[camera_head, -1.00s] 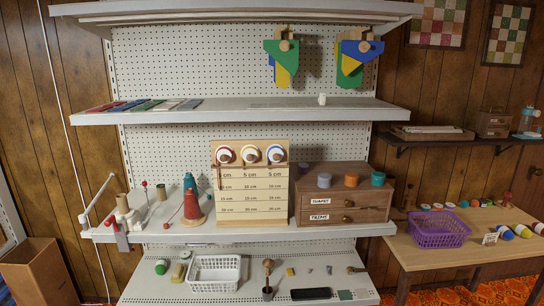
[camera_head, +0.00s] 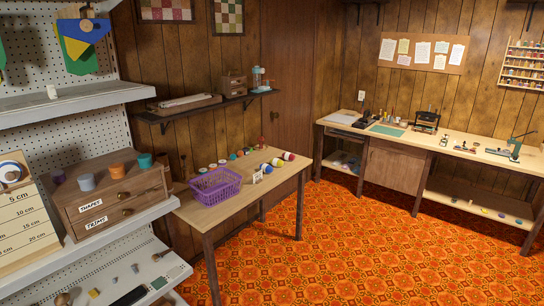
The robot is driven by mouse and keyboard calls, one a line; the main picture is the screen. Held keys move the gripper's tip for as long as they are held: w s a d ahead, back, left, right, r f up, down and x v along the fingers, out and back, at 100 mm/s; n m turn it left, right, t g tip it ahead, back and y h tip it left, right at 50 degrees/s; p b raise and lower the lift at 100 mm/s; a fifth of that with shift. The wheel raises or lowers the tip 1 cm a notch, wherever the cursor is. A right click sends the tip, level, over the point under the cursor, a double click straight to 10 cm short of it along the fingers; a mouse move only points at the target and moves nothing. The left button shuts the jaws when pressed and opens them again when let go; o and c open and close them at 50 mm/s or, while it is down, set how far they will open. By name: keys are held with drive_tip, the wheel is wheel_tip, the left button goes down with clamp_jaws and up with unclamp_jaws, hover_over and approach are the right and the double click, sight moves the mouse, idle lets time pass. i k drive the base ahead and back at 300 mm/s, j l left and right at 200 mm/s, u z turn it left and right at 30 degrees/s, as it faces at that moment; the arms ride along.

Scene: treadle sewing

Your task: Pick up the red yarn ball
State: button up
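Several small round coloured items lie in a row behind the purple basket on the wooden table; one near the row's right end is reddish (camera_head: 239,153). It is too small to tell whether it is a yarn ball. A white roll with a red end (camera_head: 289,156) lies at the table's right, beside a blue-banded roll (camera_head: 276,162) and a yellow-banded roll (camera_head: 264,167). No thing is clearly a red yarn ball. My gripper is not in view.
The purple basket (camera_head: 215,190) stands on the wooden table (camera_head: 205,217), with a small white card (camera_head: 257,178) near the rolls. A drawer box (camera_head: 130,181) sits on the left shelf. A workbench (camera_head: 395,172) lines the far wall. The orange patterned floor (camera_head: 345,235) is clear.

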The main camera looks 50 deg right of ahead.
sight(287, 155)
drive_tip(key=z, duration=1.65)
